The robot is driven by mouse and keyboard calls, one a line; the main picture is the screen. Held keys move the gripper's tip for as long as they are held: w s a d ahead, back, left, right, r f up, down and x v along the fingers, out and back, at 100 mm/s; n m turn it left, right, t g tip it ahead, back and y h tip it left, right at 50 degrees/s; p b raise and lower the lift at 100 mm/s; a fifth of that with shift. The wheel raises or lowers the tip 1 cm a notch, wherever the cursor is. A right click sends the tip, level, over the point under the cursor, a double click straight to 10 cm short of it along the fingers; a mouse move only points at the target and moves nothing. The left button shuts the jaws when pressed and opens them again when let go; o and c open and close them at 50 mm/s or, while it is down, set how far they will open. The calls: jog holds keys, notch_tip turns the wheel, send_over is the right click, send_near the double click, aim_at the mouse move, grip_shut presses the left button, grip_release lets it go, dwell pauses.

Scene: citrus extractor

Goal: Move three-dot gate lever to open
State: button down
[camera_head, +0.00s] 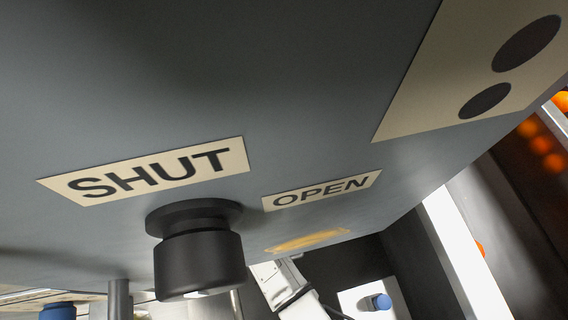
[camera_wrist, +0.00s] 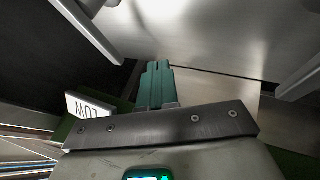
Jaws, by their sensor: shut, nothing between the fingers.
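In the head view a grey panel (camera_head: 300,70) fills most of the picture, tilted. It bears a SHUT label (camera_head: 150,172) and, right of it, an OPEN label (camera_head: 321,190). A black cylindrical knob (camera_head: 199,264) sticks out below the SHUT label, left of OPEN; I cannot tell whether it is the gate lever's handle. A dot plate (camera_head: 430,95) at upper right shows two black dots and is cut off by the frame edge. In the wrist view my gripper (camera_wrist: 155,72) has its teal fingers shut and empty, pointing at bare metal; no lever shows there.
A yellowish strip (camera_head: 307,241) lies below OPEN. Oranges (camera_head: 541,145) show in a dark space at far right.

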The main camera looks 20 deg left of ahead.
jog(key=shift+s+r, duration=0.25)
jog(key=shift+r, duration=0.3)
jog(key=p+v, duration=0.2)
jog(key=v, duration=0.6)
jog(key=shift+a+p, duration=0.2)
jog(key=shift+p, duration=0.1)
